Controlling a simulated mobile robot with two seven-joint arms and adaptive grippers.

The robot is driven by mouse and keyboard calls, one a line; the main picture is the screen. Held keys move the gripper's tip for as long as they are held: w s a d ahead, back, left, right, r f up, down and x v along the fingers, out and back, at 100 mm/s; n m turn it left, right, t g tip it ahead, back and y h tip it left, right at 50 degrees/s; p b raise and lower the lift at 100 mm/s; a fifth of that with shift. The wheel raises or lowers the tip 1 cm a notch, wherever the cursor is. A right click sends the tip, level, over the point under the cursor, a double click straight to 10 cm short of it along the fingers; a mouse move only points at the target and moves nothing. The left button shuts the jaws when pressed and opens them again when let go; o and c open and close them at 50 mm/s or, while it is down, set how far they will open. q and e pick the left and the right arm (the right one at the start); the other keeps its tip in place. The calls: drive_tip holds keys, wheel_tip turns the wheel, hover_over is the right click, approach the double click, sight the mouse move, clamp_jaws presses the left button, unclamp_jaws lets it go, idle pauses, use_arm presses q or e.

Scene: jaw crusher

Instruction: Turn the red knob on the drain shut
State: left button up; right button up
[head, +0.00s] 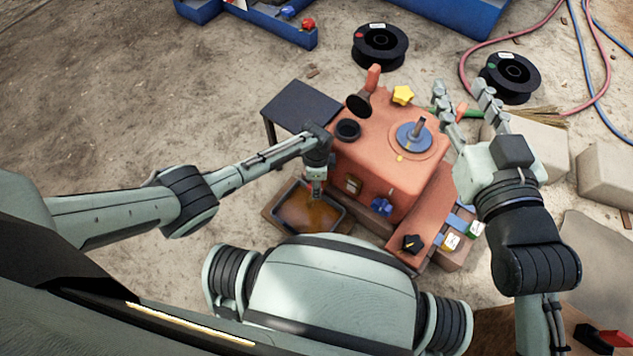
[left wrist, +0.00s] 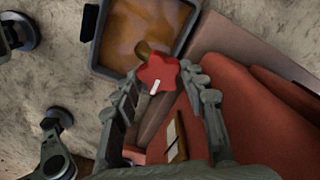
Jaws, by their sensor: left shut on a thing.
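The red star-shaped knob (left wrist: 158,72) with a white mark sits between the fingertips of my left gripper (left wrist: 161,76) in the left wrist view. The gripper is shut on it. A brass-coloured drain end (left wrist: 145,49) shows just beyond the knob, over the tray (left wrist: 100,66) of brown liquid. In the head view my left gripper (head: 317,188) is at the left side of the orange crusher (head: 370,160), above the tray (head: 345,222), and hides the knob. My right gripper (head: 460,88) is open at the crusher's right far side, its fingers apart.
The crusher top carries a yellow star knob (head: 403,95), a blue disc (head: 413,137) and a black cup (head: 348,130). A blue knob (head: 381,206) and a black knob (head: 412,244) are on the near side. Concrete blocks (head: 605,172) lie right.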

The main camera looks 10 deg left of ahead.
idle(0.4)
use_arm(q)
drive_tip(key=o, duration=1.2)
drive_tip(key=shift+c, duration=0.2)
drive_tip(key=shift+r, duration=0.1)
wheel_tip(320, 180, up, 12)
